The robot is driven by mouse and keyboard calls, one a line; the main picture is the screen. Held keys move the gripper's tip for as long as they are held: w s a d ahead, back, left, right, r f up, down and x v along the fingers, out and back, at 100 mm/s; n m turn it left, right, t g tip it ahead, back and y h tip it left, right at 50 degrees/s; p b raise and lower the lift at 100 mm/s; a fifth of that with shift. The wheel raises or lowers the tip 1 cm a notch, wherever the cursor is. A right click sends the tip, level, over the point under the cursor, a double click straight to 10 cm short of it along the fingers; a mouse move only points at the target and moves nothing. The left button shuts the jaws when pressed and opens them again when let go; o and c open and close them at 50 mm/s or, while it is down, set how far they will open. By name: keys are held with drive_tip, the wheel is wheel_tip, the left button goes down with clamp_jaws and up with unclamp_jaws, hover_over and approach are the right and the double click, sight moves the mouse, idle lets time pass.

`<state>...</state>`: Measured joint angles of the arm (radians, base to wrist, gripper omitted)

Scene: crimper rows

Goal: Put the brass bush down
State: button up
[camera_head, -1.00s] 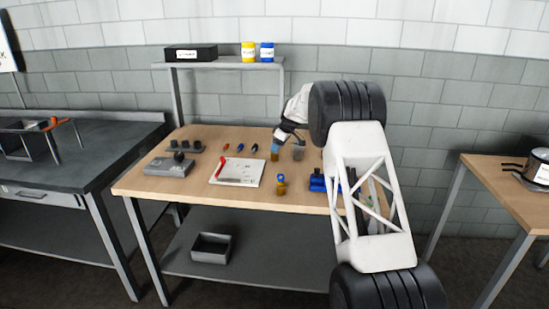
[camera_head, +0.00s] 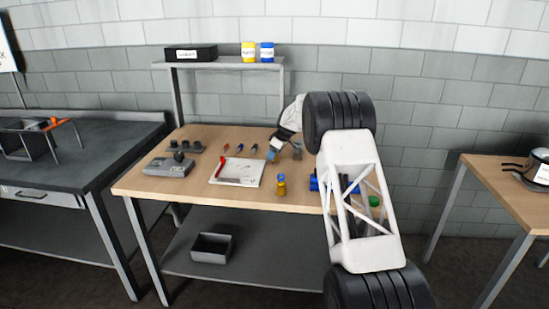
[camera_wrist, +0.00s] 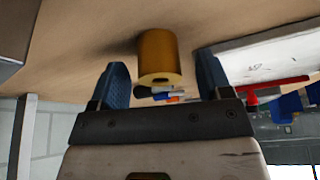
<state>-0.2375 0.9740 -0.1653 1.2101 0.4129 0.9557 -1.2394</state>
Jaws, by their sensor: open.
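The brass bush (camera_wrist: 158,56) is a plain yellow-brown cylinder in the wrist view, which is turned upside down. It appears to stand on the wooden bench top (camera_wrist: 85,40), with a shadow beside it. My gripper (camera_wrist: 164,75) is open, with a blue finger on each side of the bush and a visible gap on both sides. In the head view my gripper (camera_head: 271,155) is low over the bench, just right of the pens. The bush cannot be made out there behind the fingers.
A white tray (camera_head: 252,180) with a red tool lies left of and nearer than my gripper. Several pens (camera_head: 240,148) lie behind the tray. A small brass-coloured piece with a blue top (camera_head: 281,185) stands in front. A grey block (camera_head: 296,153) is close at right.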

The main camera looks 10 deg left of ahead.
drive_tip(key=shift+a+f, duration=0.1)
drive_tip(key=shift+f, duration=0.15)
idle(0.4)
drive_tip(key=c, duration=1.2)
drive_tip(key=shift+c, duration=0.2)
drive_tip(key=shift+r, duration=0.2)
drive_tip(key=shift+r, duration=1.7)
drive_tip(key=shift+s+d+r, duration=0.2)
drive_tip(key=shift+s+d, duration=0.55)
drive_tip(key=shift+s, duration=1.8)
drive_tip(key=shift+s+d+r, duration=0.25)
drive_tip(key=shift+s+d, duration=0.45)
drive_tip(key=shift+s, duration=1.85)
drive_tip(key=shift+s+d+r, duration=0.2)
drive_tip(key=shift+s+d, duration=0.55)
drive_tip(key=shift+s, duration=1.8)
